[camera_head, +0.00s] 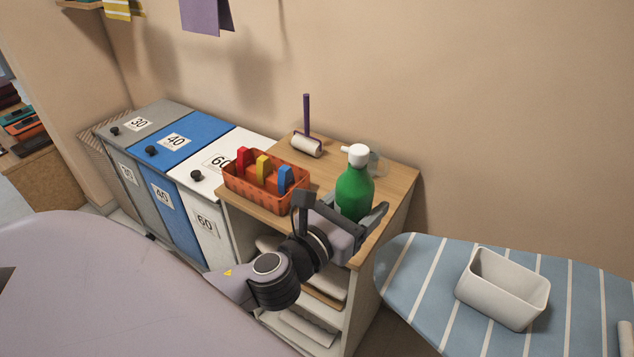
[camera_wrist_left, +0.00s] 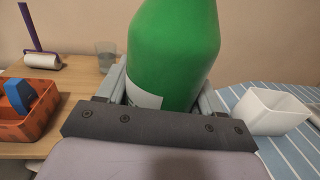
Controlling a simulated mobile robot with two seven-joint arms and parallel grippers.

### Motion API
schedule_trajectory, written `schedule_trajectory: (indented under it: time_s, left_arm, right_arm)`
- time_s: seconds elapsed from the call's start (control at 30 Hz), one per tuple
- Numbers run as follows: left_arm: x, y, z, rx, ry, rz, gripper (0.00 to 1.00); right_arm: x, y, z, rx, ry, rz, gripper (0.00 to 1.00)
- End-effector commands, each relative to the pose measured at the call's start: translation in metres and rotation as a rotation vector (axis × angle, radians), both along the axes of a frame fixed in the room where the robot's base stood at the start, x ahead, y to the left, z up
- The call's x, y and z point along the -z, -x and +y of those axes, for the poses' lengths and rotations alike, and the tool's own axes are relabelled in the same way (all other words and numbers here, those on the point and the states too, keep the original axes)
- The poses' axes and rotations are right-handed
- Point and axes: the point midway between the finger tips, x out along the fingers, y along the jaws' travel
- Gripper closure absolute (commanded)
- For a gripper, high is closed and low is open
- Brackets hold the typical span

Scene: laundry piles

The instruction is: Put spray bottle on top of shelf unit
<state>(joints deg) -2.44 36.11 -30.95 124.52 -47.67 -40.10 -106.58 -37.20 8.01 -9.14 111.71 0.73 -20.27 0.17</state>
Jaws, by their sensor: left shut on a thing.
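The green spray bottle (camera_head: 354,192) with a white head stands upright between the fingers of my left gripper (camera_head: 350,214). The gripper is shut on it. In the left wrist view, the bottle (camera_wrist_left: 173,45) fills the space between the gripper's fingers (camera_wrist_left: 162,92). The shelf unit (camera_head: 398,180) has a wooden top and open shelves below. The bottle is over the right part of this top. Its base is hidden by the gripper, so I cannot tell whether it touches the wood. My right gripper is not in view.
An orange basket (camera_head: 262,198) with coloured items and a purple-handled lint roller (camera_head: 306,145) are on the top. A clear glass (camera_wrist_left: 106,56) stands behind the bottle. Numbered bins (camera_head: 185,135) stand to the left. A striped ironing board (camera_head: 415,275) with a white container (camera_head: 500,290) is at right.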

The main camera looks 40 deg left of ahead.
Motion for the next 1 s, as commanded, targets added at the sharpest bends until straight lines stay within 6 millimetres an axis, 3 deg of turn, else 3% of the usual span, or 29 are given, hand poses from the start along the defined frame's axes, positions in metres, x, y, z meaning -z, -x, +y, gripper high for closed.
schedule_trajectory:
  time_s: [0.03, 0.2, 0.4, 0.7, 0.87, 1.0]
  left_arm:
    - [0.001, -0.014, 0.003, 0.020, -0.008, -0.010, 0.73]
    - [-0.011, -0.053, 0.014, 0.079, -0.019, -0.006, 0.73]
    - [-0.037, -0.089, 0.036, 0.113, -0.019, -0.006, 0.73]
    - [-0.065, -0.110, 0.057, 0.126, -0.002, -0.009, 0.73]
    - [-0.044, -0.111, 0.058, 0.128, 0.006, -0.001, 0.73]
    - [-0.005, -0.111, 0.058, 0.126, 0.009, 0.000, 0.73]
  right_arm:
    - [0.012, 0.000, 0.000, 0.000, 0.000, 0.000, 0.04]
    - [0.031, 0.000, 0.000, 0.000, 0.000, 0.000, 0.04]
    - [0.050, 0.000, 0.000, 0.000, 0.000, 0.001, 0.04]
    - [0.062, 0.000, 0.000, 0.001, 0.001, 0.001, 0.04]
    - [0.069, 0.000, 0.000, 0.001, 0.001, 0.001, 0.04]
    - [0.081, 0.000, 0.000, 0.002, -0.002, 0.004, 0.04]
